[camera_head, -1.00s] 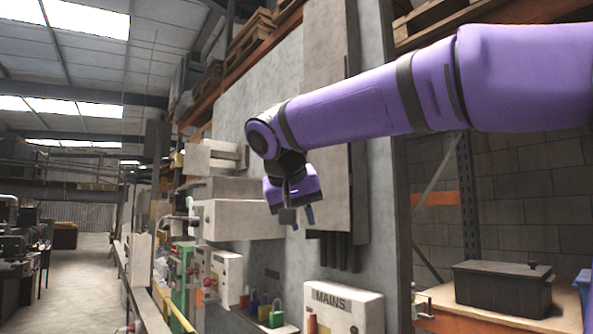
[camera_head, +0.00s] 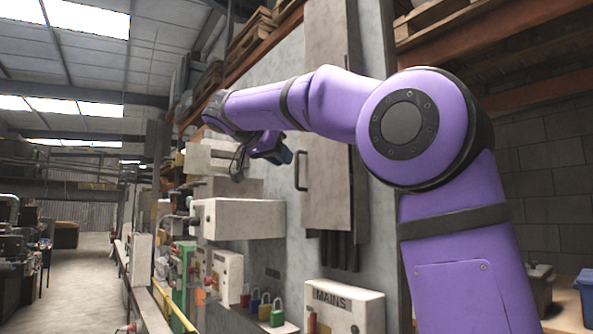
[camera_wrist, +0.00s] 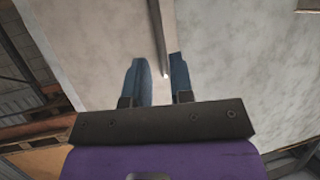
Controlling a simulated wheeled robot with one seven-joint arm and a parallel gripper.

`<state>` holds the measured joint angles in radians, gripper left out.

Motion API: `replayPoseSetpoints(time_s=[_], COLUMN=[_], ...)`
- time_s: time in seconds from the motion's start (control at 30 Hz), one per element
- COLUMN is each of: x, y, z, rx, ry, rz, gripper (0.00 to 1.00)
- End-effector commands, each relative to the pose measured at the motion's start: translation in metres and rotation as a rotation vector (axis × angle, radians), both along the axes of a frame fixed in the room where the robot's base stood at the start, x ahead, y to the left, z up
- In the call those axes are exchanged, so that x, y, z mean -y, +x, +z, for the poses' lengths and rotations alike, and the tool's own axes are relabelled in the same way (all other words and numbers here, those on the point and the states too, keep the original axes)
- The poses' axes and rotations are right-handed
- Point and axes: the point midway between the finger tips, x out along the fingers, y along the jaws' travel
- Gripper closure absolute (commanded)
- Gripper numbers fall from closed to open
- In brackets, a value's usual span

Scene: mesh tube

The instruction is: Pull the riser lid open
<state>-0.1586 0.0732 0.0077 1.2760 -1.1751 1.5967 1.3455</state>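The riser lid (camera_head: 328,185) looks to be the tall, flat grey panel on the wall, upright, with a dark vertical bar handle (camera_head: 301,171) near its left edge. No clear gap shows at its edges. In the wrist view the two blue fingers (camera_wrist: 158,86) are apart. A thin grey strip (camera_wrist: 160,40) runs down between their tips; I cannot tell whether it is the handle or a panel edge. No grip on anything shows.
A grey box (camera_head: 240,218) juts from the wall below my gripper. A MAINS box (camera_head: 343,308) and coloured padlocks (camera_head: 264,308) are lower down. Dark pipes (camera_head: 338,250) run below the panel. An open aisle (camera_head: 85,275) lies at the left.

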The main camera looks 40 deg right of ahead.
Motion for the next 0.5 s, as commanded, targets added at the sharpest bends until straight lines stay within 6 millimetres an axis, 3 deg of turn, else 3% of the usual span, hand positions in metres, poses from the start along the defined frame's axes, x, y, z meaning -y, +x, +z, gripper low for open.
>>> replayPoseSetpoints(time_s=[0.2,0.5], x=[0.034,0.056], y=[0.007,0.013], z=[-0.015,-0.024], rx=[-0.002,-0.001], ry=[0.000,0.001], rz=[-0.002,0.000], gripper=[0.78,0.78])
